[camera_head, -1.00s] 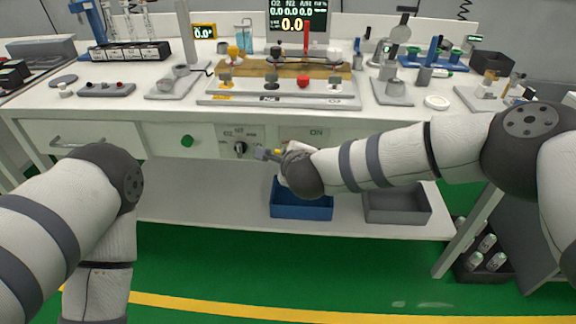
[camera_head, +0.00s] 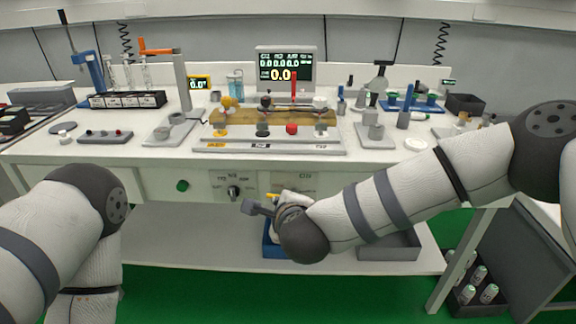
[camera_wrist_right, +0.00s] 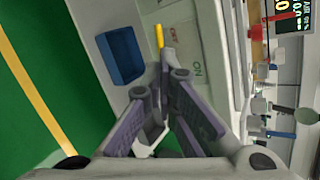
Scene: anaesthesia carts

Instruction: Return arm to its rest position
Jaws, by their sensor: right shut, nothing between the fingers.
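My right arm (camera_head: 400,205) reaches in from the right across the front of the bench. Its gripper (camera_head: 252,206) is in front of the white control panel, just below and right of a black selector knob (camera_head: 234,192). In the right wrist view the fingers of the gripper (camera_wrist_right: 165,58) come together at the tips and hold nothing. A yellow lever (camera_wrist_right: 159,36) lies just beyond the fingertips; whether they touch cannot be told. My left arm (camera_head: 50,225) is at the lower left, its forearm pointing down; its gripper is out of frame.
A blue bin (camera_wrist_right: 121,55) and a grey bin (camera_head: 390,247) stand on the lower shelf (camera_head: 190,245), near my right arm. The bench top holds a wooden manifold (camera_head: 240,116), stands and a monitor (camera_head: 284,66). A bottle crate (camera_head: 470,298) stands at lower right.

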